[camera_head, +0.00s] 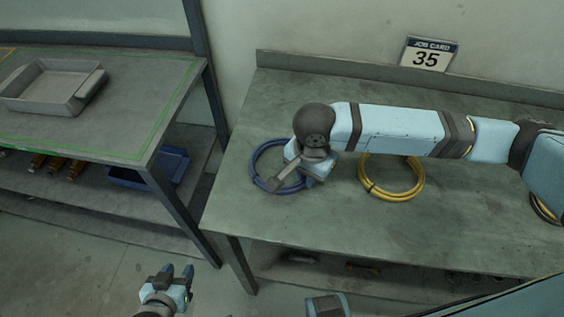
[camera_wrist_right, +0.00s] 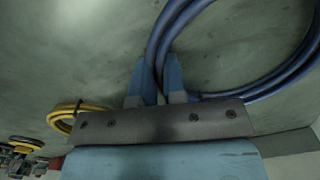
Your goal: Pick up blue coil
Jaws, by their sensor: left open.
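The blue coil (camera_head: 268,171) lies on the grey-green workbench near its left end, partly hidden by my right gripper. My right gripper (camera_head: 300,178) reaches down over the coil's right side. In the right wrist view the blue coil (camera_wrist_right: 262,92) sweeps across the top and right, and a bundle of its strands runs between the two blue fingers (camera_wrist_right: 156,78) with no clear gap on either side. The coil looks to rest on the bench. My left gripper (camera_head: 178,279) is open and empty, low in front of the benches and far from the coil.
A yellow coil (camera_head: 391,194) lies to the right of the blue one, and another dark and yellow coil (camera_head: 545,208) shows at the right edge. A second bench at left holds a grey tray (camera_head: 54,88).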

